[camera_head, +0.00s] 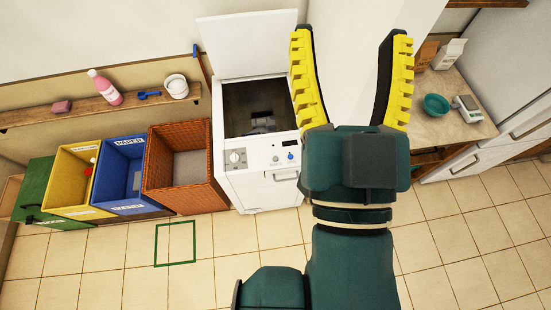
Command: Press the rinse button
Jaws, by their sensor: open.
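A white top-loading washing machine (262,187) stands at the centre with its lid (245,42) raised and its dark drum opening showing. Its front panel carries a round dial (236,158) on the left. The labels are too small to read, so I cannot tell which one is the rinse button. My gripper (351,38) is open and empty, its yellow-padded fingers spread wide to the right of the machine. It appears apart from the panel.
A wicker basket (152,185) stands left of the machine, beside blue (101,201), yellow (57,197) and green (24,214) bins. A wall shelf (60,120) holds a pink bottle (104,88). A counter (440,120) is on the right. The tiled floor in front is clear.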

